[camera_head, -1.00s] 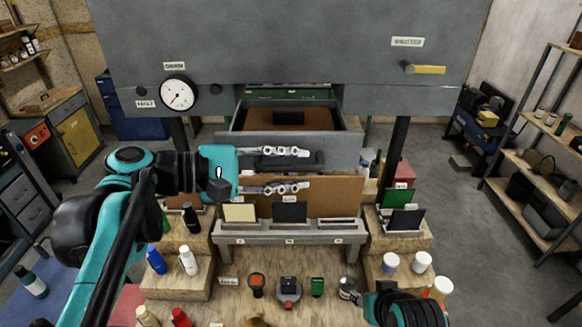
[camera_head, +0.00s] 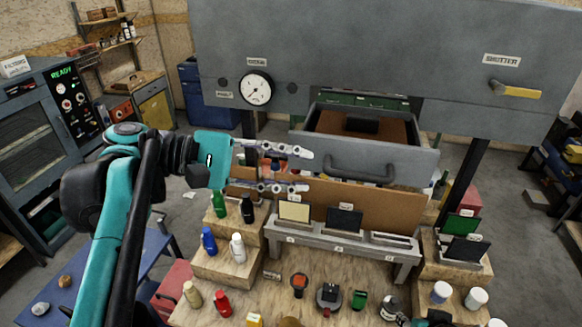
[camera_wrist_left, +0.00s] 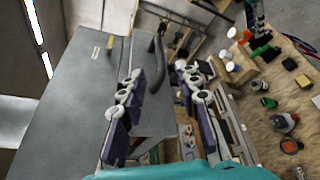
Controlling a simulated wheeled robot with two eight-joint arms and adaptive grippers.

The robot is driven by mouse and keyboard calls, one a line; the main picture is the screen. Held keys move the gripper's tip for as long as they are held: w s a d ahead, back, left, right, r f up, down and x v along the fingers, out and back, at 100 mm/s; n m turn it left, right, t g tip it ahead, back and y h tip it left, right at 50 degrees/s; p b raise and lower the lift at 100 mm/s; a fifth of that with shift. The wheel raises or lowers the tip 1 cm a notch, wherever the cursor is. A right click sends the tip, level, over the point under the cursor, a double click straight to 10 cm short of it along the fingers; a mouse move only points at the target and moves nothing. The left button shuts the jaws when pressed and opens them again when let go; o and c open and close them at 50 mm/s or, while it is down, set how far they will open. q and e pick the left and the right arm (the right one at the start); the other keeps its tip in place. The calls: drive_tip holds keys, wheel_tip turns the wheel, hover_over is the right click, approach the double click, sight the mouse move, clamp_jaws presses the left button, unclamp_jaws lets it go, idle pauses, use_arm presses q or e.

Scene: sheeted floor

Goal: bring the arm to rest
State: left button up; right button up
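My left arm comes in from the left. Its gripper (camera_head: 309,170) is open and empty, with a clear gap between its two fingers. It hangs in front of the rack, left of the handle (camera_head: 360,172) of the open grey drawer (camera_head: 415,160). In the left wrist view the open fingers (camera_wrist_left: 160,85) show with the grey cabinet and handle beyond.
A wooden bench (camera_head: 255,290) with bottles, jars and small blocks spreads below. A grey rack (camera_head: 345,250) holds upright plates. The big grey cabinet (camera_head: 400,70) overhangs the back. A blue table (camera_head: 75,275) stands at the left, with open floor behind it.

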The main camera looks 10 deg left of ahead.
use_arm(q)
drive_tip(key=shift+a, duration=0.1)
wheel_tip(320, 180, down, 37)
drive_tip(key=s+m+y+b, duration=0.3)
drive_tip(key=y+b, duration=0.5)
drive_tip(key=b, duration=0.8)
drive_tip(key=a+f+m+t+y+b, duration=0.1)
drive_tip(key=a+f+m+y+b, duration=0.2)
drive_tip(key=f+b, duration=0.4)
drive_tip(key=s+a+f+m+t+y+b, duration=0.1)
drive_tip(key=a+f+m+y+b, duration=0.2)
drive_tip(key=f+b, duration=0.5)
wheel_tip(320, 180, down, 12)
drive_tip(key=shift+a+r+m+y, duration=0.1)
drive_tip(key=shift+a+m+y, duration=0.3)
drive_tip(key=shift+a+m, duration=0.2)
